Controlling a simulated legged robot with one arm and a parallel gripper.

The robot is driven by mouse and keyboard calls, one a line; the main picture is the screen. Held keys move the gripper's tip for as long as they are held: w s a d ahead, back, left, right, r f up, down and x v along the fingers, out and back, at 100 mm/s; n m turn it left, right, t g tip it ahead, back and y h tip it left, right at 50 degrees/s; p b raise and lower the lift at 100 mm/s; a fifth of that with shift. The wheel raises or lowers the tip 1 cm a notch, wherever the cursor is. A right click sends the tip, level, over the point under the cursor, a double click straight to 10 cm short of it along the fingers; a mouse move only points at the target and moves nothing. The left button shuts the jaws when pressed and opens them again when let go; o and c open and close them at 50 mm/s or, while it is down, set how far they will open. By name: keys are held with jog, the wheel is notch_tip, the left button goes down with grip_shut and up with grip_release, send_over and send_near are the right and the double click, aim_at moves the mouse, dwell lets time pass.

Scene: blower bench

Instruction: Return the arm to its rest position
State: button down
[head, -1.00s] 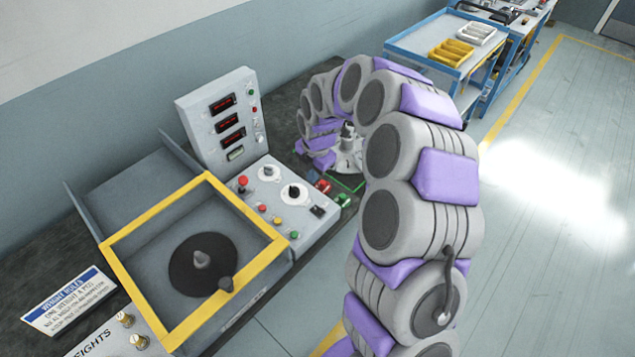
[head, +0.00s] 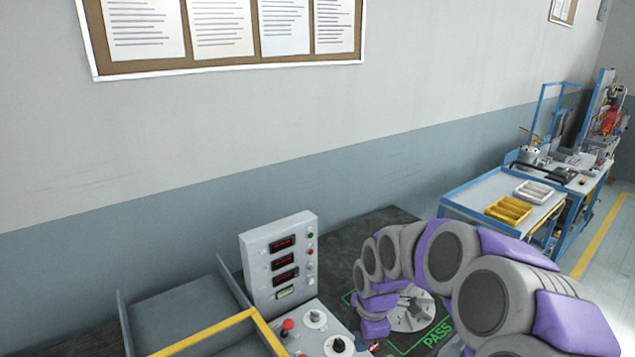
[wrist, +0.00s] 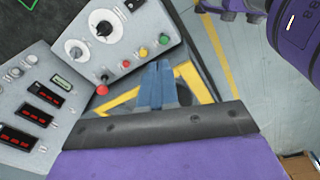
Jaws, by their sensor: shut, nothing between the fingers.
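My gripper (wrist: 157,70) shows in the wrist view as two blue-grey fingers pressed together, with nothing between them. In that view its tips lie in front of the yellow-framed machine opening, beside the control panel (wrist: 110,35). In the head view my arm (head: 485,290) curls in grey and purple links at the lower right. Its far end bends down beside the control panel, and the fingers cannot be made out there. A grey metal wheel-like part (head: 415,312) lies on the dark bench behind the arm, in a green-outlined area marked PASS, partly hidden by my links.
The display box (head: 280,262) with red readouts stands on the bench beside the yellow frame (head: 265,332). A blue cart (head: 470,205) with yellow and white trays stands at the right. Pale floor (wrist: 270,100) is open beyond the bench.

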jog(key=s+d+r+m, duration=0.1)
jog(key=s+r+m, duration=0.1)
jog(key=s+m, duration=0.4)
jog(key=s+d+r+m+g, duration=0.1)
jog(key=s+m, duration=0.6)
jog(key=s, duration=0.8)
jog(key=s+d+r+m+g, duration=0.1)
jog(key=s+d+r+m, duration=0.1)
jog(key=s+m, duration=0.5)
jog(key=s+r, duration=0.1)
jog(key=s, duration=0.3)
jog(key=shift+d+r+h, duration=0.25)
jog(key=shift+d+h, duration=0.05)
jog(key=shift+h, duration=0.1)
jog(key=shift+s, duration=0.1)
